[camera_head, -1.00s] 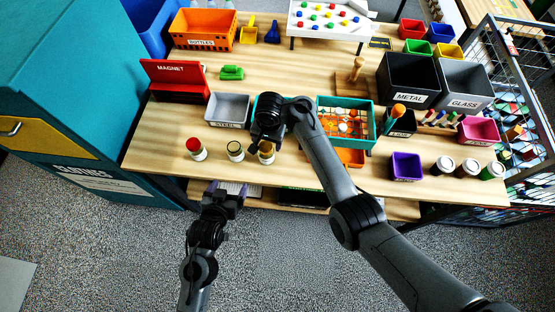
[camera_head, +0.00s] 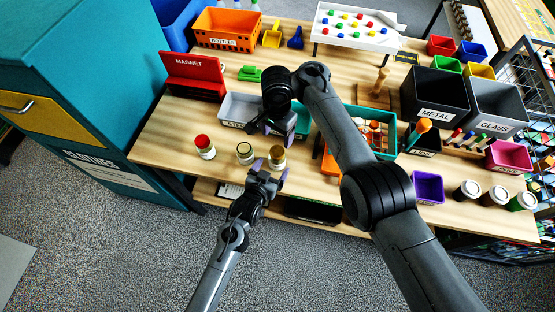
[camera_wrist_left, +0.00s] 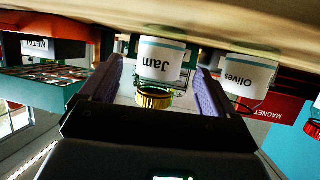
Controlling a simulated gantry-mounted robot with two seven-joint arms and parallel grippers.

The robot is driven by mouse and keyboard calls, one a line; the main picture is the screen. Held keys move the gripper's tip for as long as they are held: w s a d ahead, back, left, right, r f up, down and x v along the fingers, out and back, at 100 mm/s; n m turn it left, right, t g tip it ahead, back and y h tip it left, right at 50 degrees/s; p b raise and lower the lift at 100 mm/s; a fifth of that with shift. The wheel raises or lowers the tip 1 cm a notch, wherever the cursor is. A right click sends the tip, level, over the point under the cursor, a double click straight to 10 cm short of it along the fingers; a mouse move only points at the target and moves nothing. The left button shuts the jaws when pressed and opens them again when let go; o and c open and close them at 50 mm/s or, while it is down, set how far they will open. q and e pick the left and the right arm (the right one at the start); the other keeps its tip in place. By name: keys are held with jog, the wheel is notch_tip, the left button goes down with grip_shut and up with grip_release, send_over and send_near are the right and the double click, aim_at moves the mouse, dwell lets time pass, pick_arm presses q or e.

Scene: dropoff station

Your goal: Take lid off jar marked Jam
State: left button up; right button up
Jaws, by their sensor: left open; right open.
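The jar marked Jam (camera_wrist_left: 160,62) has a white label and a gold lid (camera_wrist_left: 154,98); it appears upside down in the left wrist view. In the head view the Jam jar (camera_head: 277,157) stands upright near the table's front edge, rightmost of three jars. My left gripper (camera_head: 266,172) is open in front of this jar. In the wrist view its fingers (camera_wrist_left: 158,85) lie either side of the jar, with gaps visible; whether the jar is fully between them I cannot tell. My right gripper (camera_head: 272,130) is open and empty, behind and above the jar.
The Olives jar (camera_wrist_left: 247,80) stands beside the Jam jar, left of it in the head view (camera_head: 244,153). A red-lidded jar (camera_head: 204,147) stands farther left. A grey steel bin (camera_head: 233,108) and a teal basket (camera_head: 384,118) are behind. A purple bin (camera_head: 428,186) is at right.

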aim_at(277, 151)
pick_arm(q)
jog(key=shift+x, duration=2.6)
grip_shut()
pick_arm(e)
jog(key=shift+w+d+r+n, duration=0.1)
jog(key=shift+w+d+n, duration=0.1)
jog(key=shift+d+n, duration=0.15)
jog(key=w+r+t, duration=0.1)
jog(key=w+r, duration=0.2)
jog(key=r, duration=0.2)
jog(key=shift+g, duration=0.5)
jog(key=s+f, duration=0.1)
jog(key=f, duration=0.2)
jog(key=s+f, duration=0.1)
jog(key=f, duration=0.3)
jog(key=s+f, duration=0.1)
jog(key=f, duration=0.3)
jog(key=shift+s+a+f, duration=0.2)
jog(key=shift+a+f, duration=0.05)
jog(key=shift+a, duration=0.05)
jog(key=shift+f, duration=0.9)
